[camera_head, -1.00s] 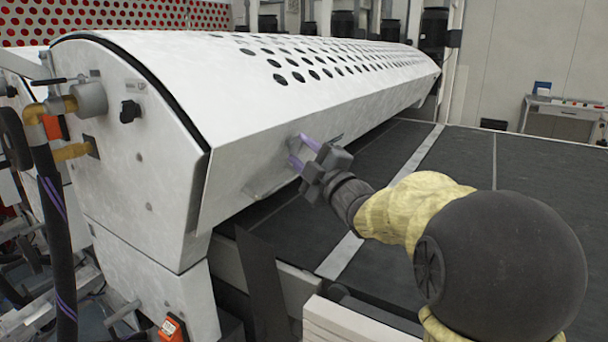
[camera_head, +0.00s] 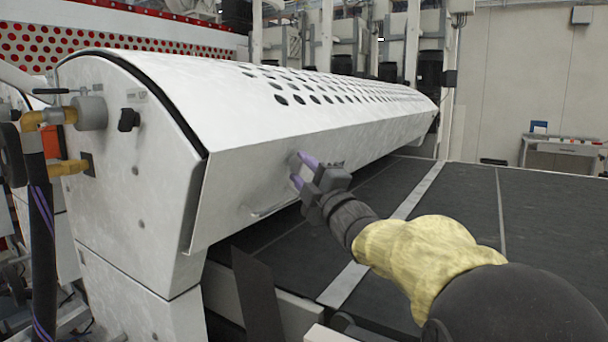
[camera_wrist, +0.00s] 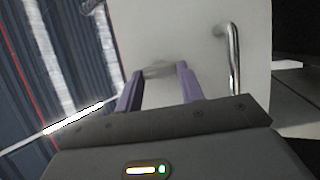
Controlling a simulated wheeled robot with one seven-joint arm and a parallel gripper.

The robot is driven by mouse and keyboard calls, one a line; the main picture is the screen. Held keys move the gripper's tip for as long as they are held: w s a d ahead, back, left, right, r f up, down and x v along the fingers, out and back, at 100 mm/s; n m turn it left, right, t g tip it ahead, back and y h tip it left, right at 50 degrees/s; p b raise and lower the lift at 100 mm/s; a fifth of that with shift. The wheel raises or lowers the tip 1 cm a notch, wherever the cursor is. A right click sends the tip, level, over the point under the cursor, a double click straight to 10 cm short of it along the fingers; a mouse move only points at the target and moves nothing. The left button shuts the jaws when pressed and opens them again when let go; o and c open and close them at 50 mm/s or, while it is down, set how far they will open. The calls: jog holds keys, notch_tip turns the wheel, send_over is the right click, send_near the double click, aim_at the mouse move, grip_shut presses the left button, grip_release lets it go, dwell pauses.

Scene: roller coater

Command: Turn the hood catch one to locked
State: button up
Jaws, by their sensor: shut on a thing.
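The white hood (camera_head: 250,170) of the roller coater runs from the front left to the back right. My gripper (camera_head: 299,171) is at its lower front face, with purple fingers pointing at the panel. In the wrist view, the fingers (camera_wrist: 163,78) stand on either side of a small grey hood catch (camera_wrist: 158,70) and are shut on it. The catch is mostly hidden in the head view, and its turn position cannot be read clearly.
A bent metal handle (camera_wrist: 233,60) is on the hood panel right of the fingers. A black knob (camera_head: 128,119) sits on the hood's end plate. The dark conveyor bed (camera_head: 480,215) lies below and right. Pipes and a hose (camera_head: 40,200) stand at left.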

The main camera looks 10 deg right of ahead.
jog(key=shift+f, duration=0.1)
jog(key=o, duration=1)
jog(key=shift+s, duration=0.1)
jog(key=b+v, duration=0.1)
jog(key=v, duration=1.6)
jog(key=shift+d+f, duration=0.1)
